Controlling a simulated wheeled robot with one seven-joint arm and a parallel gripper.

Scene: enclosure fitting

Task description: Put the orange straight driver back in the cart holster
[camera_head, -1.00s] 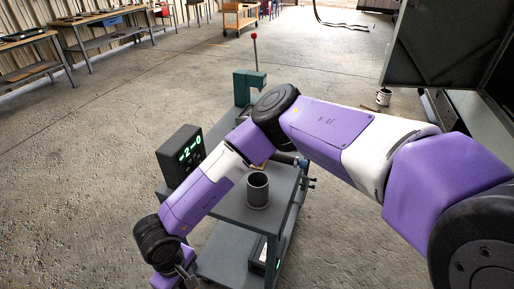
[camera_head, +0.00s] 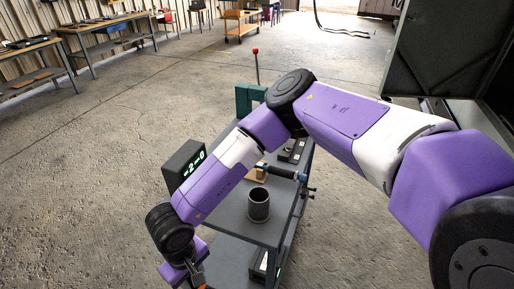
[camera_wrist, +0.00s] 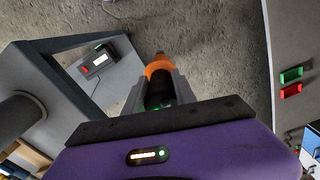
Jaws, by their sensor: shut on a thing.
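My gripper (camera_head: 194,277) is low at the bottom of the head view, beside the front left of the grey cart. In the wrist view my gripper (camera_wrist: 159,97) is shut on the orange driver (camera_wrist: 158,66), whose orange part shows between and beyond the fingers. A bit of orange also shows at the bottom edge of the head view. The grey cart (camera_head: 238,226) carries a dark open cylinder (camera_head: 259,207), upright near its front; I cannot tell whether this is the holster. The cylinder (camera_wrist: 18,118) also shows at the left of the wrist view.
A box with a green display (camera_head: 184,165) stands at the cart's left. A dark tool with blue (camera_head: 284,172) lies across the cart behind the cylinder. A device with a red button (camera_wrist: 98,60) sits on the lower shelf. Floor left of the cart is clear.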

